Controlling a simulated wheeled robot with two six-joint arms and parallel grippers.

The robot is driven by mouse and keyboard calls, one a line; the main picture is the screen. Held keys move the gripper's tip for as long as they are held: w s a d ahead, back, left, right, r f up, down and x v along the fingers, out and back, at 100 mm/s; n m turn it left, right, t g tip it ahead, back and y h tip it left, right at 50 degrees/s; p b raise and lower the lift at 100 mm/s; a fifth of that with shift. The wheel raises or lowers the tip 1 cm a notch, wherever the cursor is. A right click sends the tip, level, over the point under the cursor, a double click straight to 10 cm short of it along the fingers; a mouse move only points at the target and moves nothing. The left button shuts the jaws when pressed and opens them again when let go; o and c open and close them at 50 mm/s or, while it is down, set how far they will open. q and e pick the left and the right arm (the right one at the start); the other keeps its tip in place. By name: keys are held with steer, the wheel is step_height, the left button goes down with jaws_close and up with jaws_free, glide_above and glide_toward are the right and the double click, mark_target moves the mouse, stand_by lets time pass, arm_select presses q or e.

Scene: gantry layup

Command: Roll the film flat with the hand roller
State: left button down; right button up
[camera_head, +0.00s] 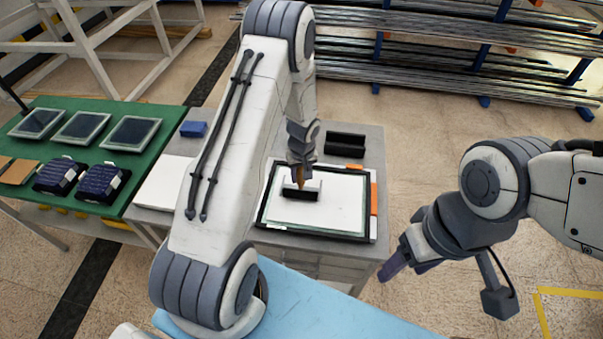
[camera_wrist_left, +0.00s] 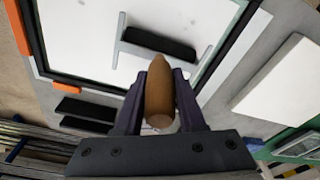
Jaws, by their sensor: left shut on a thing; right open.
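The hand roller has a brown wooden handle (camera_head: 300,178) and a black roller (camera_head: 301,194) on a light metal frame. My left gripper (camera_head: 300,168) is shut on the handle, which also shows between its fingers in the left wrist view (camera_wrist_left: 160,92). The roller (camera_wrist_left: 158,44) is over the white film (camera_head: 338,212), left of its middle, and appears to rest on it; exact contact cannot be told. The film lies inside a black frame (camera_head: 370,215) on a grey table. My right gripper (camera_head: 394,264) is open and empty, to the right of the table.
Orange pieces (camera_head: 374,198) sit at the frame's right and far edges. A black holder (camera_head: 345,143) stands behind the frame. A white board (camera_head: 163,187) and a blue block (camera_head: 193,129) lie to the left. A green table (camera_head: 100,165) with dark panels adjoins. Metal racks stand behind.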

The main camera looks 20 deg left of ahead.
arm_select(q)
steer(key=shift+s+d, duration=0.15)
steer(key=shift+s, duration=0.2)
steer(key=s+b, duration=0.1)
steer(key=b, duration=0.1)
steer(key=shift+s+d+f+b, duration=0.15)
steer(key=shift+s+d+b, duration=0.15)
steer(key=shift+s, duration=0.1)
steer(key=shift+s+b, duration=0.35)
steer(key=shift+s, duration=0.1)
steer(key=shift+s+d+b, duration=0.3)
steer(key=shift+s+b, duration=0.35)
steer(key=shift+b, duration=0.3)
steer(key=shift+s+d+b, duration=0.15)
steer(key=shift+s+b, duration=0.25)
steer(key=shift+s, duration=0.25)
steer(key=shift+r, duration=0.2)
step_height(320, 180, up, 5)
steer(key=p, duration=0.4)
